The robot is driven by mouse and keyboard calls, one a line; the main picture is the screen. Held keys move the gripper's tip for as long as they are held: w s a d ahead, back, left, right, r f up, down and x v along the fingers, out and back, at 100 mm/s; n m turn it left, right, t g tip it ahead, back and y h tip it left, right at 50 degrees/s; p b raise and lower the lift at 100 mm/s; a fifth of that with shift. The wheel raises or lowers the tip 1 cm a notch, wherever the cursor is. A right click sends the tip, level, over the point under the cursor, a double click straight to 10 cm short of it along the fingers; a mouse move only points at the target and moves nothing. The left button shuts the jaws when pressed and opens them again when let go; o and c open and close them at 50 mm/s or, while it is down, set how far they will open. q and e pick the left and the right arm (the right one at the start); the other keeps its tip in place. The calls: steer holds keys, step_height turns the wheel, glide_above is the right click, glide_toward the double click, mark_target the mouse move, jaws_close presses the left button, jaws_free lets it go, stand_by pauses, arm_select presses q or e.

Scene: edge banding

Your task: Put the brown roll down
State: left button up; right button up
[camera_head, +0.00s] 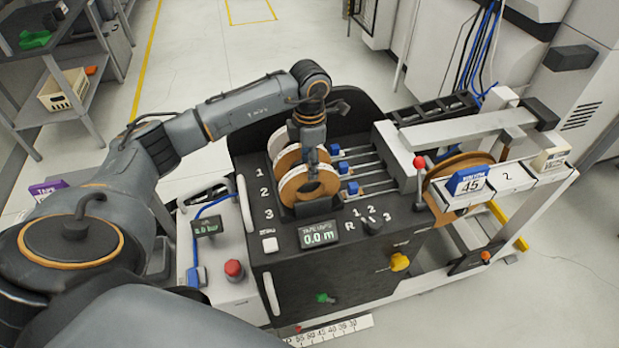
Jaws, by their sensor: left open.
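Several edge-banding rolls stand upright side by side in the numbered rack of the black machine. The front one is a tan-brown roll (292,187) with a pale rim, by the number 3. Behind it stand another brown roll (284,161) and a whitish roll (276,143). My left gripper (312,176) points down at the upper part of the front roll, with its jaws open. I cannot tell whether its fingers touch the roll. The gripper and wrist hide part of the rolls behind. My right gripper is not in view.
Blue-tipped slides (347,168) lie right of the rolls. A larger brown roll (440,180) sits on the machine's right side, near a red-knobbed lever (420,163). A display (319,235) reads 0.0 m. A red button (234,269) is at front left. Shelves (75,75) stand at far left.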

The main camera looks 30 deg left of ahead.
arm_select(q)
step_height(320, 180, up, 6)
steer(key=shift+r+b, duration=0.1)
steer(key=shift+b, duration=0.5)
